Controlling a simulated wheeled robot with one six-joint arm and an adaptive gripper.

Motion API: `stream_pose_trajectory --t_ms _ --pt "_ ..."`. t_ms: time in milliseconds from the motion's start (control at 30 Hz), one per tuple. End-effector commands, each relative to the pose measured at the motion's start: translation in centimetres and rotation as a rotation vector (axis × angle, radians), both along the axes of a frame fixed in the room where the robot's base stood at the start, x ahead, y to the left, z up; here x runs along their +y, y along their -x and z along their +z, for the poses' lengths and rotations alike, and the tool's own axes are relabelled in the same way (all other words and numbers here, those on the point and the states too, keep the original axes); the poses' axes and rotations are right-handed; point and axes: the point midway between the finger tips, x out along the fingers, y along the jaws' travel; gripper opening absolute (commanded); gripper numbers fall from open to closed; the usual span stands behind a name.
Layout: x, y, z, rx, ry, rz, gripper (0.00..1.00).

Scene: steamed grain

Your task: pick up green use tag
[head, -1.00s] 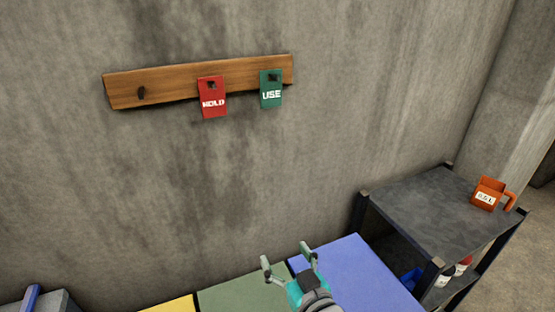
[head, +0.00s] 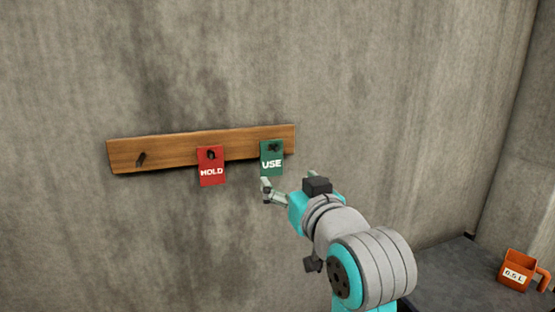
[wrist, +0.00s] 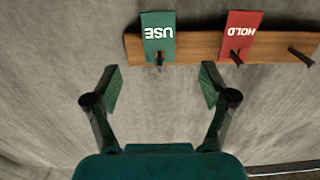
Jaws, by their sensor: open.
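The green USE tag (head: 271,158) hangs on a dark peg at the right end of a wooden rail on the wall. The red HOLD tag (head: 211,166) hangs on the peg to its left. My gripper (head: 266,190) is just below the green tag in the head view. In the wrist view my gripper (wrist: 159,88) is open and empty, its two fingers spread apart. There the green tag (wrist: 158,32) appears upside down, ahead of the gap between the fingers. The fingers do not appear to touch it. One finger is partly hidden in the head view.
The wooden rail (head: 160,153) has a bare peg (head: 141,158) at its left end. The wall around the tags is clear.

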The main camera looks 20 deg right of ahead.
Motion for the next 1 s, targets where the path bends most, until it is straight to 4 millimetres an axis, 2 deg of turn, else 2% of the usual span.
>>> stream_pose_trajectory --t_ms 33,100,267,533,833,1000 --pt "0.0 0.1 1.2 -0.007 0.000 0.000 0.83" --pt "0.0 0.3 2.0 -0.009 0.000 0.000 0.83" --pt "0.0 0.0 2.8 -0.008 0.001 0.000 0.83" --pt "0.0 -3.8 2.8 -0.007 0.001 0.000 0.83" --pt "0.1 -6.0 2.8 -0.009 0.001 0.000 0.83" --pt "0.3 -8.4 2.6 -0.006 0.001 0.000 0.83"
